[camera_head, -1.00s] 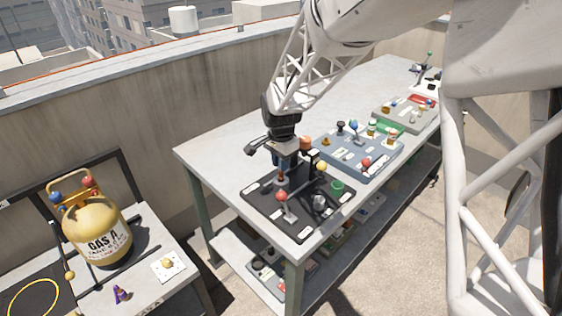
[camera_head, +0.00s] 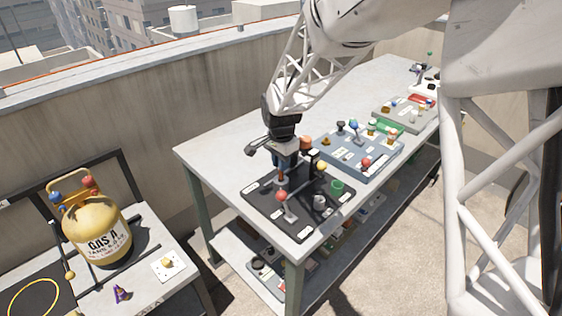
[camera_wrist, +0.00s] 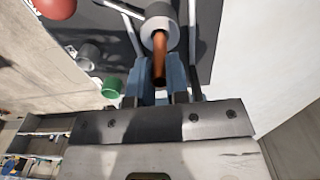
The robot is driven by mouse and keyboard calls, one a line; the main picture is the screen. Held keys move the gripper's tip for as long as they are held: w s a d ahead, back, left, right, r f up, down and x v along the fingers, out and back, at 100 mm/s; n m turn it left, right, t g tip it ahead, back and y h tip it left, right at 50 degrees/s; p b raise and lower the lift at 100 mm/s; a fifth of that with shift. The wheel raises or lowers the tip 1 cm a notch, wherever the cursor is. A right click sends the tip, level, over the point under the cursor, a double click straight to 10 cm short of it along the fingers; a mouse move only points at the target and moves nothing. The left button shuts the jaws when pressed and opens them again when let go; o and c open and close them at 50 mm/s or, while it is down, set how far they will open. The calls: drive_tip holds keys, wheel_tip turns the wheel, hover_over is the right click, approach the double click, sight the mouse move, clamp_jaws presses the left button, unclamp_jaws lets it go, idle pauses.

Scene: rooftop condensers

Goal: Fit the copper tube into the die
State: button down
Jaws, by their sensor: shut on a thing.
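The copper tube (camera_wrist: 159,58) is held between the blue fingers of my gripper (camera_wrist: 160,82) in the wrist view. The tube's far end lines up with the opening of a pale grey round die (camera_wrist: 146,38). I cannot tell whether the end is inside the opening or just in front of it. In the head view my gripper (camera_head: 284,168) points down over the left part of a black board (camera_head: 262,207). The fingers are shut on the tube, and the die is mostly hidden there.
A red-knobbed lever (camera_head: 282,196), a green cup (camera_head: 337,187) and a grey cup (camera_head: 319,202) stand on the black board close by. A yellow ball (camera_head: 321,167) is to the right. A blue-grey board (camera_head: 355,165) lies further back. The table's left rear is clear.

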sight(281, 179)
drive_tip(key=shift+f, duration=2.35)
idle(1.8)
drive_tip(key=c, duration=1)
unclamp_jaws()
drive_tip(key=shift+c, duration=0.2)
drive_tip(key=shift+r, duration=3.9)
